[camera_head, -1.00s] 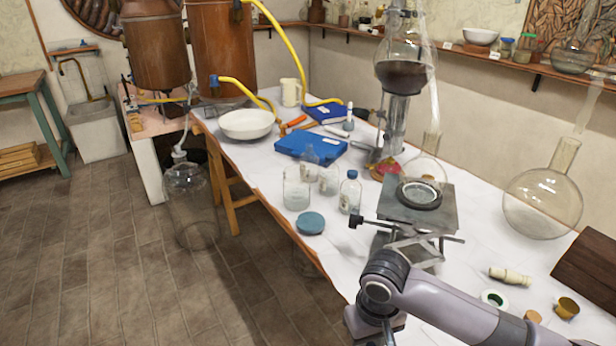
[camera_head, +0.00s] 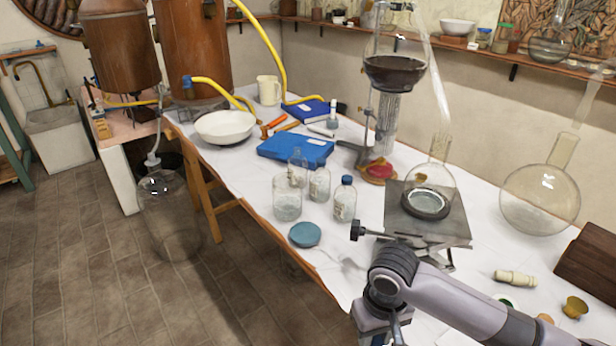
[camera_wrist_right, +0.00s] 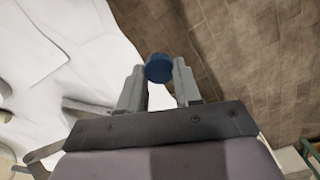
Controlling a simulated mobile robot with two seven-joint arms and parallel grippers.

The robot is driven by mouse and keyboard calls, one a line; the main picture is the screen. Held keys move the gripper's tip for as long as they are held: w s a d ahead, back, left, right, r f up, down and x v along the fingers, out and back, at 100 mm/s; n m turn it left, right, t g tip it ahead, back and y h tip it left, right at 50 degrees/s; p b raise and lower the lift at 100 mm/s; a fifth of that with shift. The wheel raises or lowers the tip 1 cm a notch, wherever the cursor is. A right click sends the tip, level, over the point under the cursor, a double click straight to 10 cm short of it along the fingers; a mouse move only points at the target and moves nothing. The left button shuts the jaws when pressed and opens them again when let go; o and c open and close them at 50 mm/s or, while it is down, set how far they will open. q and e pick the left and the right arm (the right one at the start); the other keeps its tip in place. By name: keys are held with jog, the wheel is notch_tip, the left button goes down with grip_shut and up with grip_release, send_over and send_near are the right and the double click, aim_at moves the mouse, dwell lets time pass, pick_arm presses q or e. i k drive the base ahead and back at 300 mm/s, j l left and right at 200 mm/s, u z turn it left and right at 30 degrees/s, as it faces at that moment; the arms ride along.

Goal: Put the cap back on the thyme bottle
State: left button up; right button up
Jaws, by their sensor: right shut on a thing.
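A round blue cap (camera_wrist_right: 159,67) is between the fingertips of my right gripper (camera_wrist_right: 159,74), which is shut on it. In the head view, my right arm reaches in at the lower right, and the fingers and cap are not clearly visible. Two small clear glass bottles without visible caps, one behind (camera_head: 298,168) and one in front (camera_head: 320,186), stand upright on the white-covered table. Labels are too small to read, so I cannot tell which is thyme. My left gripper is not in view.
A glass jar (camera_head: 287,203) stands left of the bottles, and a flat blue-grey lid (camera_head: 305,235) lies near the table's front edge. A lab jack (camera_head: 455,226) with a flask stands to the right. A blue case (camera_head: 295,150) lies behind the bottles.

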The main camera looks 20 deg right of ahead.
aim_at(298, 164)
jog(key=i+j+z, duration=0.95)
jog(key=j, duration=0.3)
jog(key=i+j+z, duration=0.2)
jog(key=j+z, duration=0.25)
jog(key=j, duration=0.35)
jog(key=i+j+z, duration=0.1)
jog(key=j+z, duration=0.35)
jog(key=j, duration=0.45)
jog(key=j+z, duration=0.45)
jog(key=j, duration=0.45)
jog(key=k+j+z, duration=0.2)
jog(key=j+z, duration=0.3)
jog(key=j, duration=0.4)
